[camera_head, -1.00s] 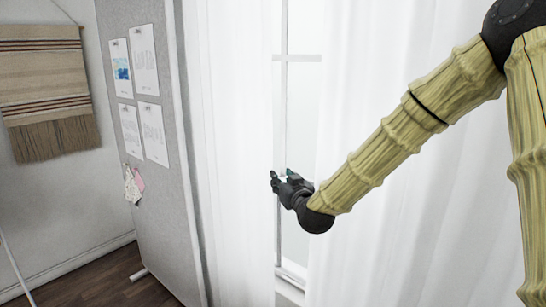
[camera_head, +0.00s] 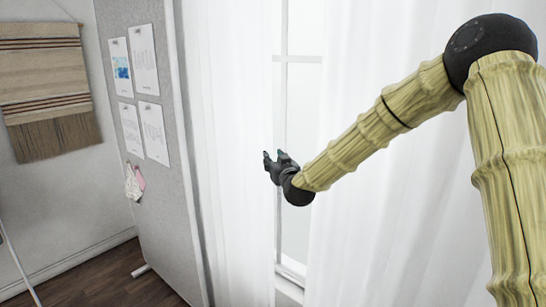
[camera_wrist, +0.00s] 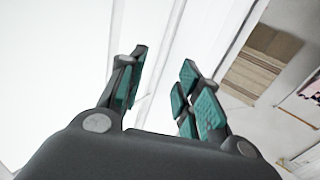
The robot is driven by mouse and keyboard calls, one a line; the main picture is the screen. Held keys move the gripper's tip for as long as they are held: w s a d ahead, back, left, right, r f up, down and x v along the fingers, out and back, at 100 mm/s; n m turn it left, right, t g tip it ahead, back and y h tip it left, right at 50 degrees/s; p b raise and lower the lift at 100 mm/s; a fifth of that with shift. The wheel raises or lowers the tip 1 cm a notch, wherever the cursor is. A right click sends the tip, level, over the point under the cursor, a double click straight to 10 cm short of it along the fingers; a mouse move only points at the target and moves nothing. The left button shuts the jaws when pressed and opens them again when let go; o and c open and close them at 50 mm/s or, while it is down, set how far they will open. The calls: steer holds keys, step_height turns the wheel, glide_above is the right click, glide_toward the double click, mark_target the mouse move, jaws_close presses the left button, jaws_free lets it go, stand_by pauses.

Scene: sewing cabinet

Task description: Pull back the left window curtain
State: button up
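The left window curtain (camera_head: 232,120) is a white, sheer cloth hanging in folds left of the window gap in the head view. My gripper (camera_head: 271,158) is at the curtain's right edge, around mid-height, with its fingers pointing left. In the wrist view my gripper (camera_wrist: 163,62) is open, its teal-padded fingers apart. White surfaces show behind and between the fingers; I cannot tell whether the cloth lies between them or touches them.
The right curtain (camera_head: 400,215) hangs behind my arm. The window (camera_head: 298,100) shows between the curtains. A grey board (camera_head: 175,215) with pinned papers stands left of the left curtain. A woven hanging (camera_head: 45,90) is on the far-left wall.

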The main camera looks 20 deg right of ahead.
steer(key=shift+w, duration=0.5)
jaws_close()
steer(key=shift+w, duration=0.1)
